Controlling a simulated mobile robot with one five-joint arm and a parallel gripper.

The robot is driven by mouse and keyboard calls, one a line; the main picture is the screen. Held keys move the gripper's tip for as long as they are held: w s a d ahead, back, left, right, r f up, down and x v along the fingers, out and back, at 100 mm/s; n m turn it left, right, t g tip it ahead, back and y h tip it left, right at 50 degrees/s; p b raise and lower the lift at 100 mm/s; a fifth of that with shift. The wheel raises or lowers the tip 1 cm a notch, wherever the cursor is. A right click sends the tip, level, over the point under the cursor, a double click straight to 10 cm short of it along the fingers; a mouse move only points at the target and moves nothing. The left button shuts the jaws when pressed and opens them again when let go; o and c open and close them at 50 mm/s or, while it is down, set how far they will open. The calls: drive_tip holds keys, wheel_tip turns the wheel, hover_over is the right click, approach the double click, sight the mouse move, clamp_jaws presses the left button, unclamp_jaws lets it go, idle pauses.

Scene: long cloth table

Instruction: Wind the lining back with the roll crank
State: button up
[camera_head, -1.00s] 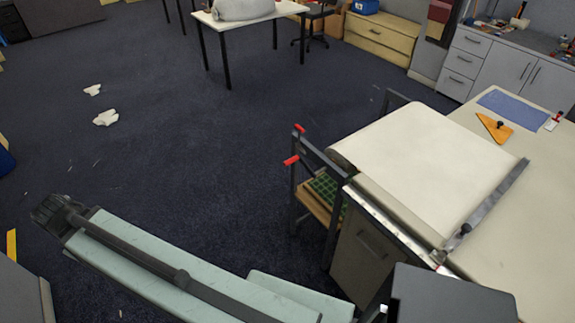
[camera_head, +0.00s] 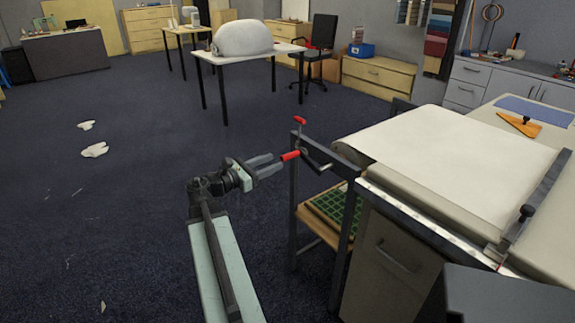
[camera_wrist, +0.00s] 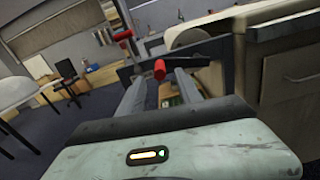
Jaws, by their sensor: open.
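The roll crank is a dark bent rod with red grips on the end of a dark frame at the table's left end. Its nearer red grip (camera_head: 290,156) is just in front of my gripper (camera_head: 277,164), whose two grey fingers are open. The wrist view also shows this red grip (camera_wrist: 159,69) beyond and between the open fingertips (camera_wrist: 160,78); I cannot tell whether they touch it. A second red grip (camera_head: 300,120) stands higher. The pale lining (camera_head: 440,145) lies spread flat over the table, its left edge by the frame.
A dark metal frame (camera_head: 294,215) with a wooden shelf and green grid stands below the crank. A drawer cabinet (camera_head: 395,260) is under the table end. An orange set square (camera_head: 520,125) and blue mat (camera_head: 535,110) lie on the table. The floor at left is mostly open.

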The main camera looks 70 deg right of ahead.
sight(299, 153)
drive_tip(key=x, duration=0.7)
drive_tip(key=shift+s+d, duration=0.15)
drive_tip(key=shift+d, duration=0.05)
clamp_jaws()
idle(1.1)
